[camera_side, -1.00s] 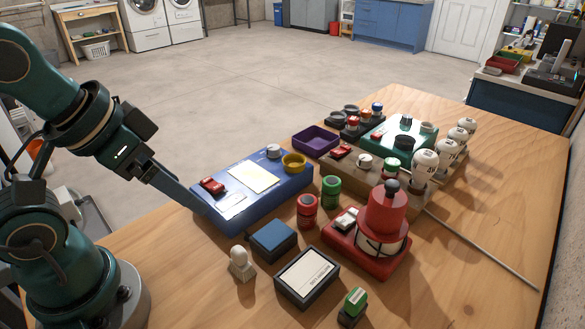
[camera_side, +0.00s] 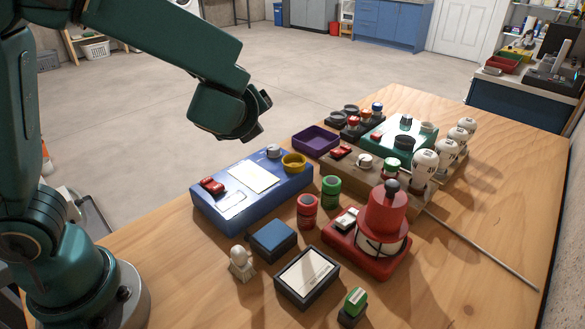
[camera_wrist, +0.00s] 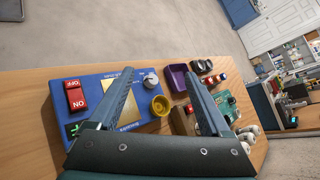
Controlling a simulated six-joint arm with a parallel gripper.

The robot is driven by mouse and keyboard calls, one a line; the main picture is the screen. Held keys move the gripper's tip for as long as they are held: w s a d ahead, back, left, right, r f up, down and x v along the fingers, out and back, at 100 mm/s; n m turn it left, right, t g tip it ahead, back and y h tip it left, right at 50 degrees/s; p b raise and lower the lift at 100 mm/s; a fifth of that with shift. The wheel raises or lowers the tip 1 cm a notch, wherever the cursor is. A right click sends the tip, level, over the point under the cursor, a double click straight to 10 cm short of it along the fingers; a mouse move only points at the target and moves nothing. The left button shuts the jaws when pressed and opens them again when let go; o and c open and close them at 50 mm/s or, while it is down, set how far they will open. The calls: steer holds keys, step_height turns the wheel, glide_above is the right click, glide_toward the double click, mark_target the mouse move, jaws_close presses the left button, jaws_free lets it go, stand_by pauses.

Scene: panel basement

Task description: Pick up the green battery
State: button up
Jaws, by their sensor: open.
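The green battery is most likely the green cylinder (camera_side: 331,191) standing upright on the wooden table in the side view, just behind a red cylinder (camera_side: 307,210). I cannot make it out in the wrist view. My gripper (camera_wrist: 160,74) is open in the wrist view, its two long jaws spread with nothing held between them. A blue panel box and a yellow cup appear beyond the jaws. In the side view my wrist is raised above and behind the blue box, apart from the green cylinder, and the jaws are hidden.
The blue box (camera_side: 220,215) with a red switch lies left of the cylinders. Dark-framed blocks (camera_side: 306,277) and a green-topped stamp (camera_side: 353,302) are in front. A thin rod (camera_side: 480,249) lies at right.

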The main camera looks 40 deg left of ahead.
steer(key=w+d+f+m+t+h, duration=0.25)
steer(key=w+d+f+m, duration=0.25)
steer(key=d+m, duration=0.35)
steer(key=m, duration=0.3)
glide_toward(332, 180)
steer(key=w+a+f, duration=0.1)
steer(key=w+a+f+t+h, duration=0.1)
steer(key=shift+w+n, duration=0.25)
steer(key=shift+w, duration=0.1)
steer(key=shift+x, duration=2.45)
steer(key=shift+r, duration=0.1)
jaws_close()
